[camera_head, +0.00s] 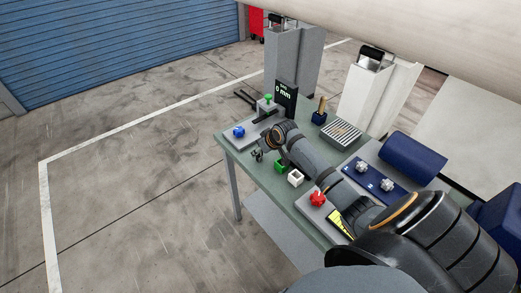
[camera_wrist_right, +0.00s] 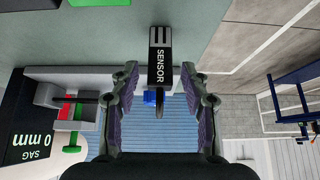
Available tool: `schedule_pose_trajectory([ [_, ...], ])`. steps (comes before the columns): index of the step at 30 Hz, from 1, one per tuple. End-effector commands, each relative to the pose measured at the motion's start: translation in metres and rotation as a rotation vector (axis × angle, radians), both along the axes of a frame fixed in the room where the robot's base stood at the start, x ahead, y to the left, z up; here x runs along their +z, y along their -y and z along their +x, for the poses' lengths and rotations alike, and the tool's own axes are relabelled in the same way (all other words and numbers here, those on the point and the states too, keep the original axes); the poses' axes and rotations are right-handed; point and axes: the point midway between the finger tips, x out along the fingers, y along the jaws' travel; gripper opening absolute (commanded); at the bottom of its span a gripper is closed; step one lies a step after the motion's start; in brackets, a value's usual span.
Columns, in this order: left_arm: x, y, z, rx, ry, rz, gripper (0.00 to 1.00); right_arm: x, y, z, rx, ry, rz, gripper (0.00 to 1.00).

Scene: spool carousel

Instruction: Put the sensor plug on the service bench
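The sensor plug (camera_wrist_right: 160,60), a dark body with a white SENSOR label and stripes on its top, sits between the fingers in the right wrist view. A blue part shows beside its lower end; I cannot tell if it belongs to the plug. My right gripper (camera_wrist_right: 160,88) is open, with a gap on either side of the plug. In the head view my right gripper (camera_head: 258,155) is above the left part of the green service bench (camera_head: 234,143), and I cannot make out the plug there. The bench also shows in the wrist view (camera_wrist_right: 215,20). My left gripper is not in view.
On the bench are a blue knob (camera_head: 239,131), a display reading 0 mm (camera_head: 286,98), a green block (camera_head: 281,166), a white block (camera_head: 296,178), a red knob (camera_head: 317,198), a slotted tray (camera_head: 341,133) and a blue panel (camera_head: 372,179). Open floor lies left.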

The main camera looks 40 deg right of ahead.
Motion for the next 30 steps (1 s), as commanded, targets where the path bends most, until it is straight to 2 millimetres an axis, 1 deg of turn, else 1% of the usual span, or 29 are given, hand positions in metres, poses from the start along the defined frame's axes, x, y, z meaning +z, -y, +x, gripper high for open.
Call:
schedule_pose_trajectory([
  [4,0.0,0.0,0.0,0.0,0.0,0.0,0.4,0.001,0.0,0.0,0.0,0.0,0.0,0.46],
  [6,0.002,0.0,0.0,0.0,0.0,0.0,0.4,0.005,0.0,0.0,0.001,0.0,-0.001,0.46],
  [8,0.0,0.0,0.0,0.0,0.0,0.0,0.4,0.01,0.002,-0.004,0.001,0.001,-0.003,0.46],
  [11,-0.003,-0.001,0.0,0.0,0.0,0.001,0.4,0.027,0.003,-0.016,0.003,0.002,-0.007,0.46],
  [15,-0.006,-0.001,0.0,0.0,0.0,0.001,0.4,0.058,0.005,-0.038,0.005,0.0,-0.012,0.46],
  [19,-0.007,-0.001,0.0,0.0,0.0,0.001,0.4,0.081,0.005,-0.053,0.005,-0.002,-0.009,0.46],
  [24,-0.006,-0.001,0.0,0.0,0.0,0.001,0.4,0.098,0.007,-0.063,0.0,0.0,-0.005,0.46],
  [30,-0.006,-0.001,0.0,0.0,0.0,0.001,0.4,0.104,0.005,-0.067,0.0,-0.002,0.0,0.46],
])
